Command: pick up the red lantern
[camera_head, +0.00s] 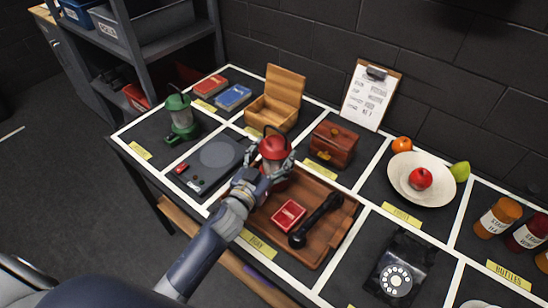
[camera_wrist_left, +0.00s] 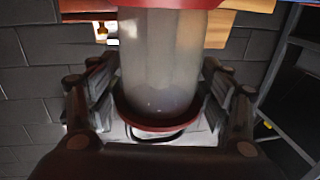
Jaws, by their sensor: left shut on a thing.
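The red lantern (camera_head: 274,147) has a red cap and a thin handle. It is over the far left part of the wooden tray (camera_head: 318,262). My left gripper (camera_head: 270,162) is shut on it, with the fingers on both sides of its body. In the left wrist view the lantern's clear glass (camera_wrist_left: 162,60) stands between the two fingers (camera_wrist_left: 160,95), with its red rims above and below. I cannot tell whether its base touches the tray. My right gripper is not in view.
In the tray lie a red box (camera_head: 289,215) and a black handset (camera_head: 316,220). A green lantern (camera_head: 181,116), a turntable (camera_head: 213,160), an open wooden box (camera_head: 276,100) and a brown chest (camera_head: 332,144) stand around. A rotary phone (camera_head: 398,271) is at the right.

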